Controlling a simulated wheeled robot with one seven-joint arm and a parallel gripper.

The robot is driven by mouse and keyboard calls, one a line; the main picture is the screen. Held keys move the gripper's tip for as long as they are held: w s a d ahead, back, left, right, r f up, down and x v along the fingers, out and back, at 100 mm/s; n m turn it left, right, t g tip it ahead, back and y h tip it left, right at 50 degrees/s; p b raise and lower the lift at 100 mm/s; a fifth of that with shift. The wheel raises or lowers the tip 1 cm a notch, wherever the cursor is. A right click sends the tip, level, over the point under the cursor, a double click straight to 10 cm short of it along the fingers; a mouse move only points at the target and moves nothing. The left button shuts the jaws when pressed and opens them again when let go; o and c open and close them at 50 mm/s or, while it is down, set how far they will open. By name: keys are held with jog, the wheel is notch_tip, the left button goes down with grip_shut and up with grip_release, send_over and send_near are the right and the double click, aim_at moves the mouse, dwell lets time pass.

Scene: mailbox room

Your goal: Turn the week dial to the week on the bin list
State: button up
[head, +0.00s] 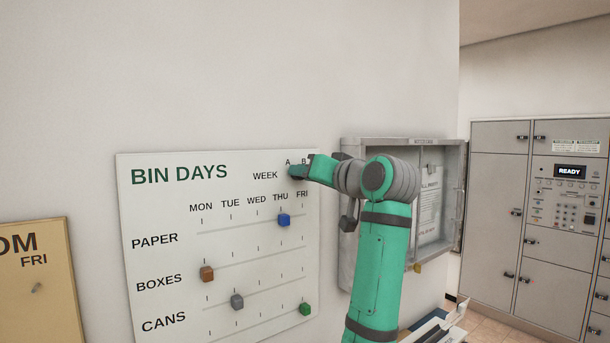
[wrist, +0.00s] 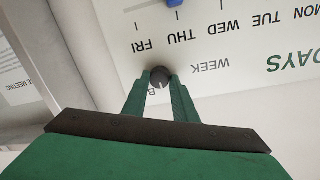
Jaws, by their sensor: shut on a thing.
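The week dial is a small dark round knob (wrist: 159,74) beside the word WEEK on the white BIN DAYS board (head: 180,205). My gripper (wrist: 160,86) has its two green fingers closed on the sides of the knob in the wrist view. In the head view my gripper (head: 297,173) reaches the board's upper right corner and covers the dial, just under the letters A and B. I cannot tell which letter the dial points to. I cannot make out a bin list with a week on it.
Sliders sit on the board: blue (head: 284,220), brown (head: 207,274), grey (head: 237,301) and green (head: 305,308). A grey notice case (head: 365,145) with a printed sheet (head: 428,205) is close at right, partly behind my arm. Grey lockers (head: 495,200) stand farther right. A tan board (head: 40,280) hangs at left.

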jog(key=m, duration=0.8)
jog(key=shift+d+g+y, duration=0.2)
jog(key=shift+g+y, duration=0.1)
jog(key=shift+g, duration=0.1)
jog(key=shift+w, duration=0.1)
jog(key=o, duration=1)
jog(key=shift+o, duration=0.2)
jog(key=v, duration=1.1)
jog(key=shift+w, duration=0.1)
